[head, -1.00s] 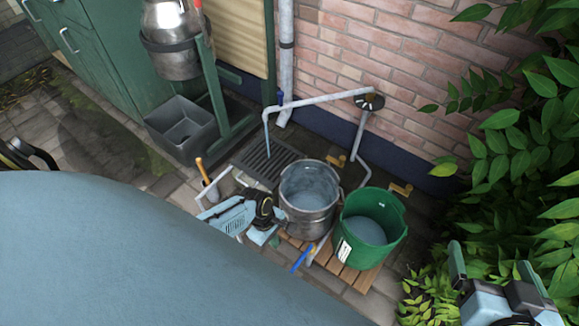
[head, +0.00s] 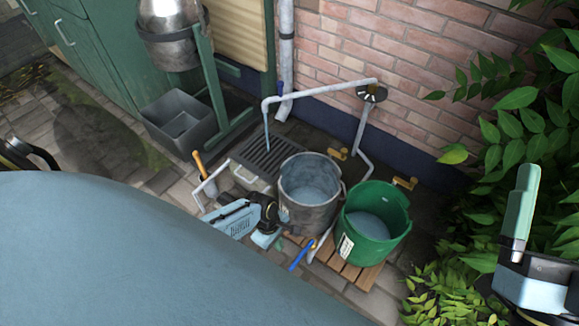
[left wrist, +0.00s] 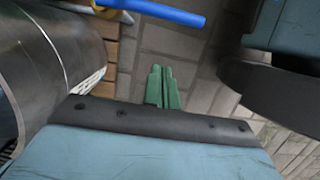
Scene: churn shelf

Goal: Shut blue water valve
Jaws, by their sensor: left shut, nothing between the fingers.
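The blue valve handle (head: 301,255) is a short bar in front of the steel pot, beside the slatted wooden stand. It also shows at the top of the left wrist view (left wrist: 165,11), lying roughly crosswise. My left gripper (head: 279,244) is low, just left of the handle and in front of the pot, mostly hidden behind my own wrist. In the left wrist view its green fingers (left wrist: 163,88) are together and empty, with a gap between them and the handle. My right gripper (head: 521,200) is far right by the leaves; its fingers overlap in view.
The steel pot (head: 310,210) and green bucket (head: 365,247), both holding water, stand close by on the wooden slats (head: 352,272). A grey pipe (head: 320,91) spans above. A grey tub (head: 181,133) stands left, leafy bushes (head: 520,140) right.

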